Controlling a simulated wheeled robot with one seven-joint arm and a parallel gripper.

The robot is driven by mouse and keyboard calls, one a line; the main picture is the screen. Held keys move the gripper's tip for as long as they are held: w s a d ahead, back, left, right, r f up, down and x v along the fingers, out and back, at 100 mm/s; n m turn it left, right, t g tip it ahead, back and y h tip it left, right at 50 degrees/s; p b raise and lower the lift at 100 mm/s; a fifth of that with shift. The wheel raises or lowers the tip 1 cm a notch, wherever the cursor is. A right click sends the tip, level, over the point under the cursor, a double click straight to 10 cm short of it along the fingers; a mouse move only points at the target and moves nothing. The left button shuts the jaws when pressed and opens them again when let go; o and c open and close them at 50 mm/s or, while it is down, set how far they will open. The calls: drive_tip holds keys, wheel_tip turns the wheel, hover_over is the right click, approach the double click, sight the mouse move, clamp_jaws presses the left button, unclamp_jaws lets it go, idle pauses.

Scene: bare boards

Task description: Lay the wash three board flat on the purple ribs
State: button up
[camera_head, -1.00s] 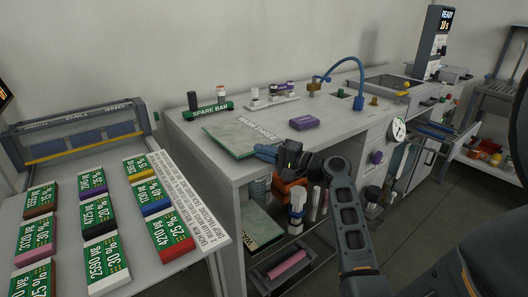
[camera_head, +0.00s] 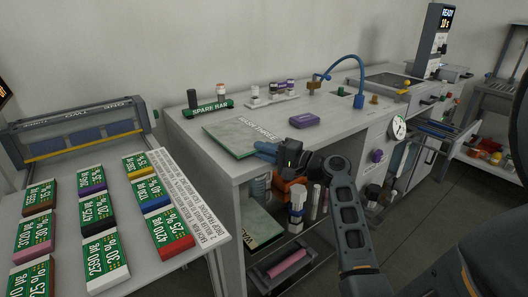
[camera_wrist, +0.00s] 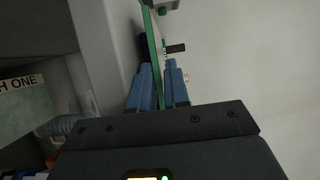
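The wash three board (camera_head: 228,133) is a thin grey-green slab with a green edge, lying nearly flat at the front left of the bench top. I cannot tell whether the board is fully resting on the bench. A purple block (camera_head: 304,120) lies to its right. I cannot make out purple ribs for certain.
A green spare bar holder (camera_head: 208,109) and a white rack (camera_head: 272,100) stand behind the board. A blue hose (camera_head: 345,62) arches at the right. Another board (camera_head: 262,232) and a pink roller (camera_head: 287,263) are on the lower shelf. Labelled boxes cover the left table (camera_head: 212,240).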

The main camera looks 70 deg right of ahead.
drive_tip(key=shift+o, duration=1)
drive_tip(key=shift+f, duration=0.35)
drive_tip(key=shift+f, duration=0.15)
drive_tip(key=c, duration=0.4)
drive_tip(key=shift+s, duration=0.15)
drive_tip(key=shift+s+a, duration=0.15)
drive_tip(key=shift+s, duration=0.55)
drive_tip(key=shift+s+r+g+p, duration=0.15)
drive_tip(key=shift+r+g+p, duration=0.5)
drive_tip(key=shift+p, duration=1.65)
